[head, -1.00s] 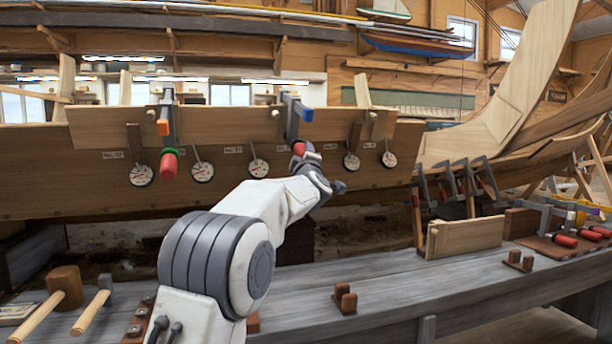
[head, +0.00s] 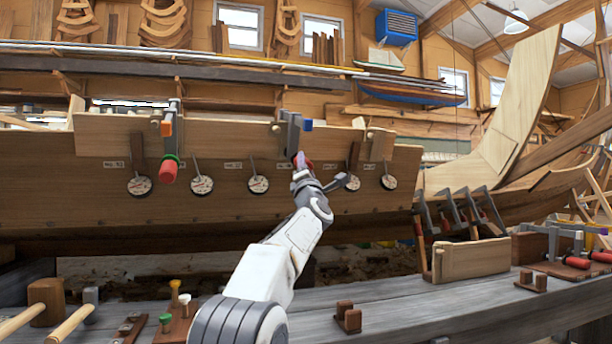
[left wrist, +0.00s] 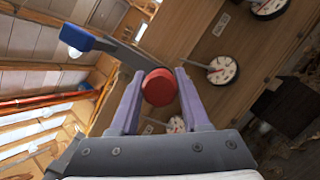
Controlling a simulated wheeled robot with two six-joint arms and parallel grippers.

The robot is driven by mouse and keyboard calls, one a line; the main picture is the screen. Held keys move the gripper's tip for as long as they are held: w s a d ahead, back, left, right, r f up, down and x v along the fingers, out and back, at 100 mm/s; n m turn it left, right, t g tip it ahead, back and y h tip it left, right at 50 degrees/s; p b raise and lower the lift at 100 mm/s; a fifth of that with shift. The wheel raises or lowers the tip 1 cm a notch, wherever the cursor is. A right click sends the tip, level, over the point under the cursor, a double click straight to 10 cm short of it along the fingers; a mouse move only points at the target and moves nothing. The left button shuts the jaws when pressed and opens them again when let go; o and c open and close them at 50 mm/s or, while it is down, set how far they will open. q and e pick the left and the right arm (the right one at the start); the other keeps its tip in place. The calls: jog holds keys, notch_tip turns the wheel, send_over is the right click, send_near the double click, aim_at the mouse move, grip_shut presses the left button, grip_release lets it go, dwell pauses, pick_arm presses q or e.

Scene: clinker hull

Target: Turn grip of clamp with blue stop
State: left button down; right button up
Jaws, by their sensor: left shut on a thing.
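The clamp with the blue stop (head: 307,125) hangs on the top plank of the hull, right of the first clamp. It has a grey bar and a red grip (left wrist: 159,88) below. My left gripper (head: 302,168) is at this grip from below and mostly hides it in the head view. In the left wrist view its two fingers stand on either side of the red grip, shut on it. The blue stop also shows in the left wrist view (left wrist: 77,37), upper left. My right gripper is in neither view.
Another clamp with an orange stop (head: 166,128) and a red grip (head: 169,169) hangs at the left. Several dial gauges (head: 258,184) line the hull plank. The grey bench (head: 400,302) below holds mallets (head: 46,300), wooden blocks (head: 348,318) and other clamps (head: 460,215).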

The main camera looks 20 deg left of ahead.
pick_arm(q)
jog(key=shift+f+n+y+b, duration=0.1)
jog(key=shift+n+y+b, duration=0.45)
jog(key=shift+n, duration=0.95)
jog(key=shift+y, duration=0.35)
jog(key=shift+c, duration=1.8)
grip_release()
jog(key=shift+p, duration=0.3)
jog(key=shift+s+n+p, duration=0.2)
jog(key=shift+n+p, duration=0.1)
jog(key=shift+p+v, duration=0.55)
jog(key=shift+v, duration=0.3)
jog(key=v, duration=0.8)
jog(key=shift+f, duration=0.15)
